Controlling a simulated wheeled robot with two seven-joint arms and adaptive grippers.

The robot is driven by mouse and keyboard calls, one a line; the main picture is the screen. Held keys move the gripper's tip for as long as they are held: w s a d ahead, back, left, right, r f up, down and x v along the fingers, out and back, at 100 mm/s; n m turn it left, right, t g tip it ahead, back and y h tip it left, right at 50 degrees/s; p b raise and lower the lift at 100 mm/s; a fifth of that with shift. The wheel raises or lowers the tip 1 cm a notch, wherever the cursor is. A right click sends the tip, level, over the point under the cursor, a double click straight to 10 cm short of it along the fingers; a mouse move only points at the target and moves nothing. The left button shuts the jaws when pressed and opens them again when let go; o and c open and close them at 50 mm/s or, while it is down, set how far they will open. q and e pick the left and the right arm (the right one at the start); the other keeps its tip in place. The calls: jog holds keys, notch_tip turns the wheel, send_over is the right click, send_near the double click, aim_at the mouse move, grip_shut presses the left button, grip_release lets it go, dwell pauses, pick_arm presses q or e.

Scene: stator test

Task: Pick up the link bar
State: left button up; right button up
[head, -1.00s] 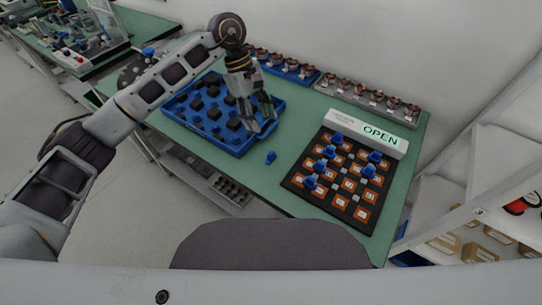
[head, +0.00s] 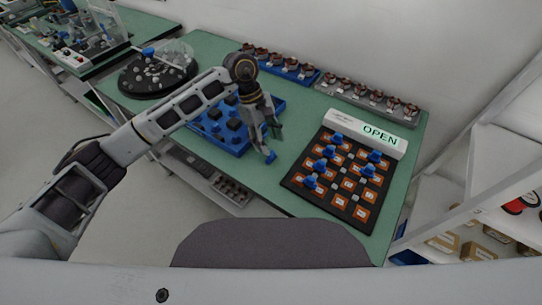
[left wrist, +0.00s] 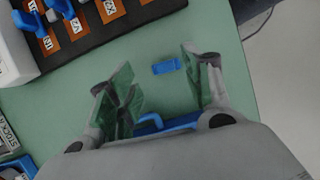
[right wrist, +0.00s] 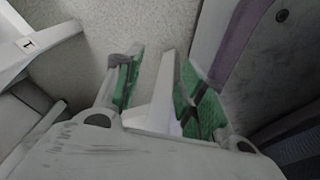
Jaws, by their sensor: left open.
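The link bar (head: 271,157) is a small blue piece on the green table between the blue tray and the black board. In the left wrist view a short blue bar (left wrist: 166,67) lies on the green surface, seen between the fingertips. My left gripper (head: 269,141) is open and points down close to the link bar; I cannot tell whether it touches. In the left wrist view its green-padded fingers (left wrist: 168,75) stand apart. My right gripper (right wrist: 158,85) shows only in its own wrist view, open and with nothing between its fingers.
The blue tray (head: 229,146) with dark parts is left of the gripper. The black board (head: 291,181) with orange squares and several blue pieces is at the right, below a white display (head: 368,133) reading OPEN. A round dark turntable (head: 150,92) stands at the left.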

aim_at(271, 156)
pick_arm(q)
jog(key=shift+f, duration=0.1)
pick_arm(e)
jog(key=shift+w, duration=0.15)
pick_arm(q)
jog(key=shift+s+f, duration=0.1)
jog(key=shift+f, duration=0.1)
jog(key=shift+s+f, duration=0.2)
jog(key=shift+f, duration=0.5)
jog(key=shift+p+x, duration=0.35)
jog(key=shift+x, duration=0.85)
jog(key=shift+f, duration=0.4)
pick_arm(e)
jog(key=shift+s+d, duration=0.85)
jog(key=shift+s, duration=0.05)
jog(key=shift+w, duration=0.1)
